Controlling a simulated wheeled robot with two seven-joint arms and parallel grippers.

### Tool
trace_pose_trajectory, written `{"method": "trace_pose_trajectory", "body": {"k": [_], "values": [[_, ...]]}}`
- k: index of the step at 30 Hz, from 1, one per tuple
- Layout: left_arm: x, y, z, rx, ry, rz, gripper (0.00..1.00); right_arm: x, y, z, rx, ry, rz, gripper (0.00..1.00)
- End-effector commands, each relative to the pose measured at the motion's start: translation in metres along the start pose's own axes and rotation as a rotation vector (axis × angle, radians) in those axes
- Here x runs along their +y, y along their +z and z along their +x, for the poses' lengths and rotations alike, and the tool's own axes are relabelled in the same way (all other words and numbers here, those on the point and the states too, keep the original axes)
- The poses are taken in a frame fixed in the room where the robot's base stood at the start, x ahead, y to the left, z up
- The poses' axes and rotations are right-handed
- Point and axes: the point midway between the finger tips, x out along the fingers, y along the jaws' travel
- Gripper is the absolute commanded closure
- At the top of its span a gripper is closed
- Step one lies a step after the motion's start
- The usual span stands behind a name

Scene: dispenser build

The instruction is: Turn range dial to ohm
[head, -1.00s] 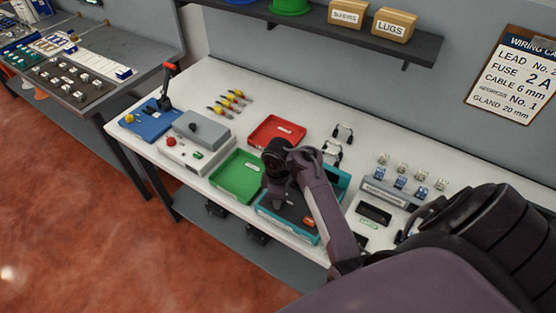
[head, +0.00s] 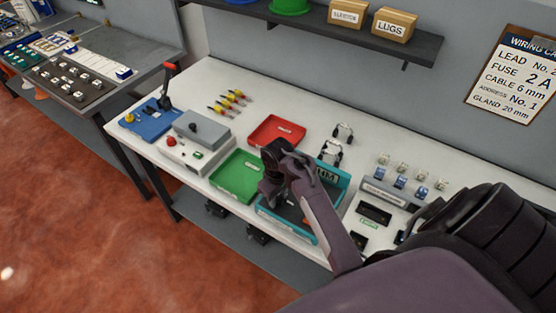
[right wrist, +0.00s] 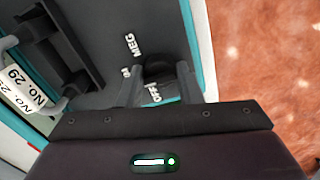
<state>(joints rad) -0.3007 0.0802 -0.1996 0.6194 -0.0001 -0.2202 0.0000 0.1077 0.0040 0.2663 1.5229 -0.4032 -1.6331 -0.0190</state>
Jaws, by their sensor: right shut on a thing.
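The range dial (right wrist: 158,68) is a dark round knob on the dark face of a teal-edged box (head: 291,234). In the right wrist view, white lettering around it reads MEG and OFF, with another label partly hidden by a finger. My right gripper (right wrist: 160,82) is shut on the dial, one finger on each side. The dial's pointer mark is too dark to read. In the head view my right gripper (head: 270,199) points down into the box, and my wrist and forearm hide the dial. My left gripper is not in view.
A green tray (head: 237,176) sits just left of the box, with a red tray (head: 277,131) behind. A grey unit (head: 200,130) stands farther left. Terminal blocks (head: 400,181) stand at the right. A tag reading NO. 29 (right wrist: 30,92) hangs near the box.

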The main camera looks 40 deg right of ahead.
Motion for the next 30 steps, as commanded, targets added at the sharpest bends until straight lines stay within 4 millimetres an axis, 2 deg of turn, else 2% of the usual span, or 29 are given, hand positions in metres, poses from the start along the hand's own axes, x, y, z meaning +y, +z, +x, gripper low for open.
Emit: {"method": "trace_pose_trajectory", "body": {"k": [16, 17, 21, 30], "values": [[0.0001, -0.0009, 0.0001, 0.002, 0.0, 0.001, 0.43, -0.0006, -0.0006, 0.0001, 0.002, 0.0, 0.025, 0.91], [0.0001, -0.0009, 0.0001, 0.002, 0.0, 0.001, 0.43, -0.0006, -0.0006, 0.0001, 0.002, 0.0, 0.025, 0.67], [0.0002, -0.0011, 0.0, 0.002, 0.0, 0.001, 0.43, -0.0004, -0.0005, 0.0001, 0.001, 0.0, 0.025, 0.48], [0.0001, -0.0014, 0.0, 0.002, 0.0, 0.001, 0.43, 0.0, -0.0002, -0.0001, 0.0, 0.0, 0.025, 0.47]]}}
